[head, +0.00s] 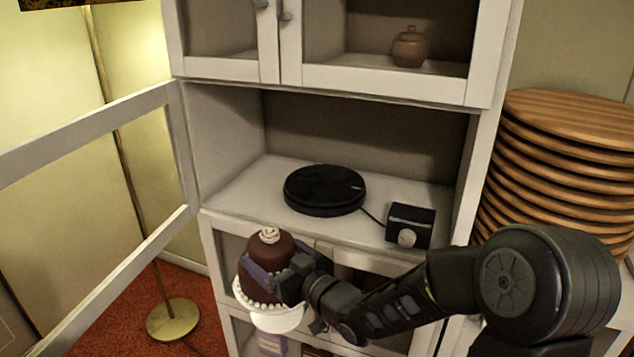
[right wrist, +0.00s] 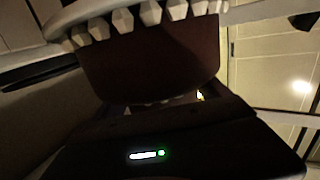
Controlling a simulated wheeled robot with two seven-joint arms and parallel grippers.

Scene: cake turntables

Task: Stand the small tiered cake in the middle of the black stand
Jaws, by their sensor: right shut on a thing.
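The small tiered cake (head: 275,243) is chocolate brown with white piped trim and a white swirl on top. My right gripper (head: 268,280) is shut on the cake's side and holds it upright in front of the cabinet, below the shelf's level in the picture. In the right wrist view the cake's brown side (right wrist: 150,62) and white piping fill the upper middle. The black stand (head: 324,188) is a round, low disc on the open shelf, with nothing on it. My left gripper is not in view.
A black control box (head: 410,226) with a pale knob sits right of the stand, joined by a cable. The white shelf (head: 240,190) has walls at both sides. An open door frame (head: 90,120) stands left. Stacked wooden boards (head: 570,150) stand right.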

